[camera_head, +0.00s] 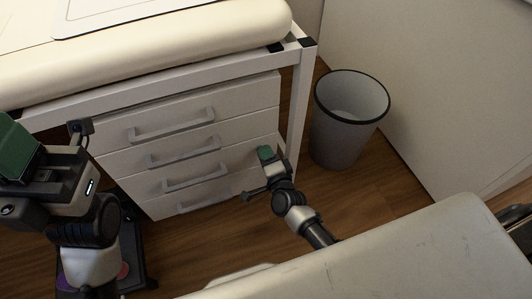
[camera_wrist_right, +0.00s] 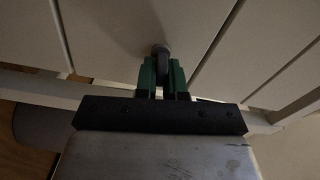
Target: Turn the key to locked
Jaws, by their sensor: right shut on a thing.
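The key (camera_wrist_right: 161,50) shows in the right wrist view as a small grey rounded piece at the white drawer front. My right gripper (camera_wrist_right: 163,76) has its green fingers shut on it from below. In the head view my right gripper (camera_head: 266,154) is at the right edge of the drawer unit (camera_head: 228,101), beside the lower drawers. The key is hidden there, and its exact angle is hard to tell. My left gripper (camera_head: 18,148) is at the left edge of the head view, partly cut off; its jaw gap does not show.
The drawer unit stands under a table (camera_head: 150,55) with a white leg (camera_head: 301,95) close to my right gripper. A grey waste bin (camera_head: 340,135) stands right of the leg. A pale padded surface (camera_head: 420,250) fills the lower right. Wooden floor (camera_head: 350,195) is clear between.

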